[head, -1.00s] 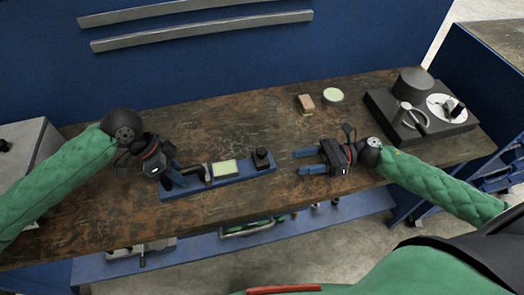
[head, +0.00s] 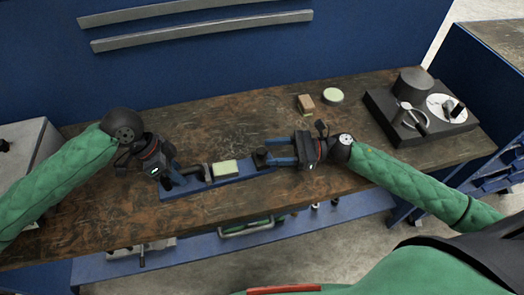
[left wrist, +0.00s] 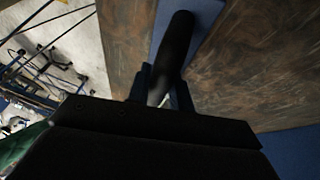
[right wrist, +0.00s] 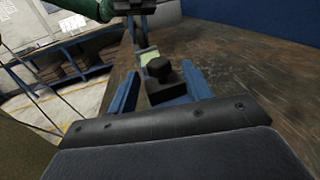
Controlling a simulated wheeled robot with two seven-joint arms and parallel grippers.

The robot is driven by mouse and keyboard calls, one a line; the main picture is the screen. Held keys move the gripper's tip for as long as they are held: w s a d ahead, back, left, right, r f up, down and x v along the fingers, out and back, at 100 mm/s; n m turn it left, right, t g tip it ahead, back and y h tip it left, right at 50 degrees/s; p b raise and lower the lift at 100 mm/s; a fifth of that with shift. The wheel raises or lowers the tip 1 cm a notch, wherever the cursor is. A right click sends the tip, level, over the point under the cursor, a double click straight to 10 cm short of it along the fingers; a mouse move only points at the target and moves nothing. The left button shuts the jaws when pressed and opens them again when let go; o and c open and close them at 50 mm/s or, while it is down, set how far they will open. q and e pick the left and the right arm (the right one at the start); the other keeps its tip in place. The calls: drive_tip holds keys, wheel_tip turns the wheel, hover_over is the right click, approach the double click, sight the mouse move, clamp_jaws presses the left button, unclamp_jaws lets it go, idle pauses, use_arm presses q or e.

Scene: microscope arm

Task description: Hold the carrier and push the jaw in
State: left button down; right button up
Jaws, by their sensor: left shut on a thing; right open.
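The carrier, a long blue plate (head: 232,181), lies on the bench near its front edge. A black handle (head: 192,171) is at its left end. My left gripper (head: 176,178) is shut on this handle; the left wrist view shows the dark round bar (left wrist: 174,55) between the fingers. A pale green block (head: 225,168) sits on the plate's middle. The black jaw with a round knob (right wrist: 165,85) stands at the right end. My right gripper (right wrist: 160,92) is open, its blue fingers on either side of the jaw; contact cannot be told.
A tan block (head: 306,103) and a round pale green dish (head: 333,96) lie at the back. A dark stand with a white disc (head: 440,108) is at the right. The bench top (head: 215,125) behind the carrier is clear.

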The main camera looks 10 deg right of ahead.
sight(262, 150)
drive_tip(key=shift+w+a, duration=0.2)
drive_tip(key=shift+a, duration=0.8)
drive_tip(key=shift+w+a, duration=0.15)
drive_tip(key=shift+a, duration=0.8)
